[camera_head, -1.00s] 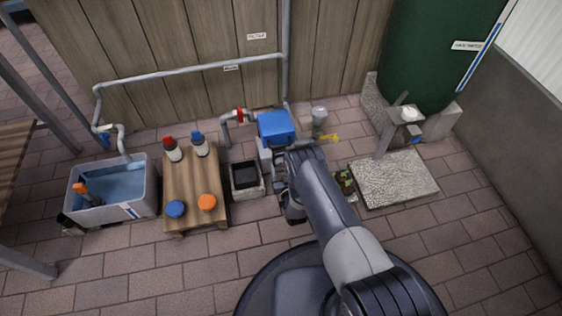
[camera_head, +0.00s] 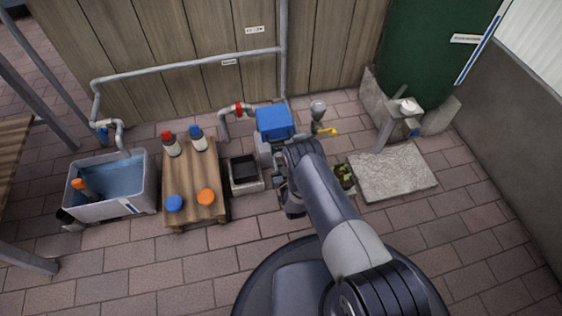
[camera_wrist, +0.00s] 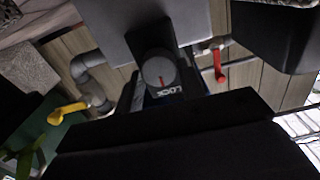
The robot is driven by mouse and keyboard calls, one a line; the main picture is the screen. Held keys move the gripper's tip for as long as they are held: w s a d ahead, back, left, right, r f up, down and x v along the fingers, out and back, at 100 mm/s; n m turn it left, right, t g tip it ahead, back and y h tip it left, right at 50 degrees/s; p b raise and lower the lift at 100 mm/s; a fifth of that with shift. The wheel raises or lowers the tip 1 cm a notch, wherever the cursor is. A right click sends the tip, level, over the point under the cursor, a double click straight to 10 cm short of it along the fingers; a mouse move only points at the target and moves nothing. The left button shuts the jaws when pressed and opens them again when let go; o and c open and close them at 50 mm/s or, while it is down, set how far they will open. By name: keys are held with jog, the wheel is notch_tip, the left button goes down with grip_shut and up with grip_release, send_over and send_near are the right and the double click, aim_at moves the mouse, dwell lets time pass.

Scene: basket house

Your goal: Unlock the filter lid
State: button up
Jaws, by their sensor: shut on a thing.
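The filter is a grey box with a blue lid (camera_head: 274,121), standing against the wooden wall in the head view. In the wrist view, which looks upside down, its grey body (camera_wrist: 110,28) fills the top. A round grey knob (camera_wrist: 155,67) with a short red mark sits on it, beside the word LOCK (camera_wrist: 168,90). My gripper (camera_wrist: 162,80) is at the knob, with narrow dark fingers on its two sides, shut on it. The black bulk of my gripper hides the lower part of the wrist view. My arm hides the knob and jaws in the head view.
A yellow valve handle (camera_head: 330,131) is right of the filter, a red valve (camera_head: 238,109) left of it. A black basin (camera_head: 244,168), a wooden table with bottles (camera_head: 188,186) and a water tub (camera_head: 148,185) stand left.

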jog(key=shift+d+f+m, duration=0.15)
jog(key=shift+m, duration=4.3)
jog(key=shift+d+f+m, duration=0.1)
jog(key=shift+m, duration=4.35)
jog(key=o, duration=1)
